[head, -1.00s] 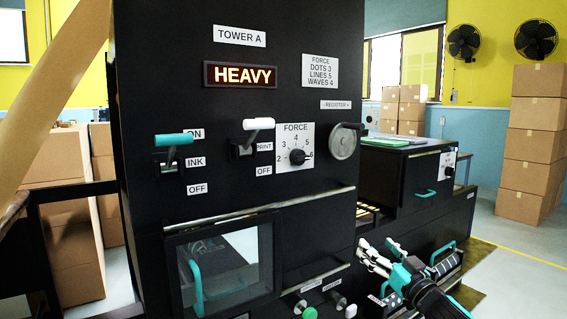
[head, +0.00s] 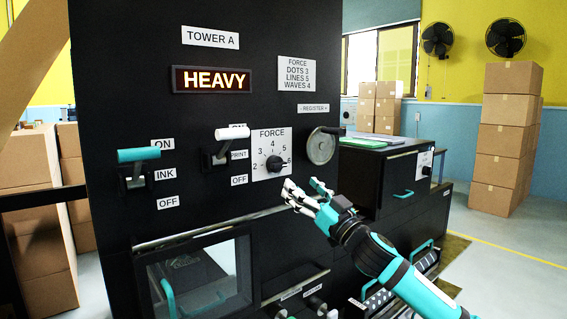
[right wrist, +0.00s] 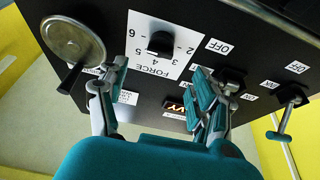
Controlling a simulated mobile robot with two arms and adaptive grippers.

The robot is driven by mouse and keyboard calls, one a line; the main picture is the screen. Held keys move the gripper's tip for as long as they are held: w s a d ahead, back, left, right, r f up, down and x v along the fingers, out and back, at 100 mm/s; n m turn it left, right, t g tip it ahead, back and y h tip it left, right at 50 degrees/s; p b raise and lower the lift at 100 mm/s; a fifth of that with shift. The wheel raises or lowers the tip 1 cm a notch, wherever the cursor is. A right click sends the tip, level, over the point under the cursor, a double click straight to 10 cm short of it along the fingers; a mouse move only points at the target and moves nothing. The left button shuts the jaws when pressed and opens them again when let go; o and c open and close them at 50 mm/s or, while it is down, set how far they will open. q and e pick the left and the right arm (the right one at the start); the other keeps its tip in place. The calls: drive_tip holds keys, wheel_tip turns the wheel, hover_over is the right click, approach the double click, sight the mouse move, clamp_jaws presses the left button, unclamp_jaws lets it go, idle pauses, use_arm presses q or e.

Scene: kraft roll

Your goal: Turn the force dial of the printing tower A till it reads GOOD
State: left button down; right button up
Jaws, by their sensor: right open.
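Tower A (head: 110,90) is a tall black cabinet with a lit sign (head: 211,80) reading HEAVY. Its black force dial (head: 274,163) sits on a white plate numbered 2 to 6, and its pointer appears to be near 6. The dial also shows upside down in the right wrist view (right wrist: 160,43). My right gripper (head: 305,190) is open and empty, just below and right of the dial, apart from it. In the right wrist view its fingers (right wrist: 158,80) are spread, with the dial beyond the gap. My left gripper is not in view.
A placard (head: 297,74) reads DOTS 3, LINES 5, WAVES 4. The register wheel (head: 321,147) with its handle juts out right of the dial. The print lever (head: 232,134) and ink lever (head: 138,155) stick out to the left. A metal rail (head: 215,229) runs below.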

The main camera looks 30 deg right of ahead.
sight(281, 167)
drive_tip(key=p+x, duration=0.3)
drive_tip(key=x, duration=0.4)
drive_tip(key=shift+w+r, duration=0.1)
drive_tip(key=shift+w, duration=0.1)
drive_tip(key=shift+w+r, duration=0.1)
drive_tip(key=shift+w, duration=0.45)
drive_tip(key=c, duration=1.2)
drive_tip(key=shift+o, duration=0.2)
drive_tip(key=shift+n, duration=0.3)
